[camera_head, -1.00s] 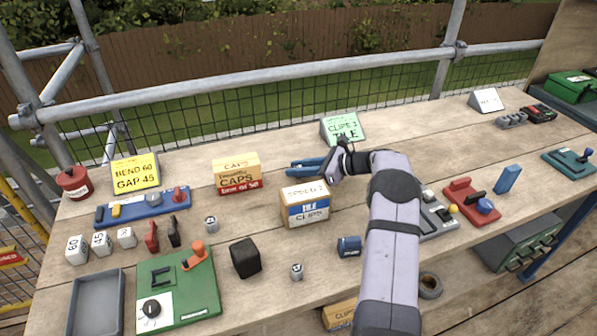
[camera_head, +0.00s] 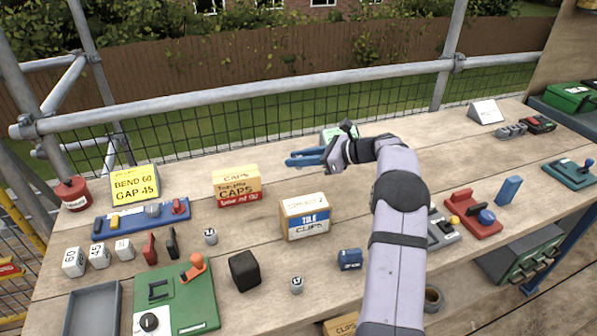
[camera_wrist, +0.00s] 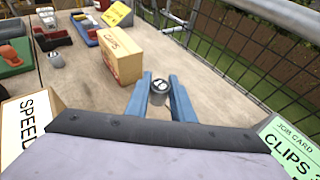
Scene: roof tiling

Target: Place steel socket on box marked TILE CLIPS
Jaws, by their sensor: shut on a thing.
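The held socket is not clear in the head view. Two other steel sockets stand on the bench, one behind (camera_head: 211,236) and one in front (camera_head: 297,285).
A green job card (camera_head: 328,135) is partly hidden behind my arm. A black block (camera_head: 244,270) and a blue piece (camera_head: 350,259) are in front. The TILE CLIPS box top is clear.

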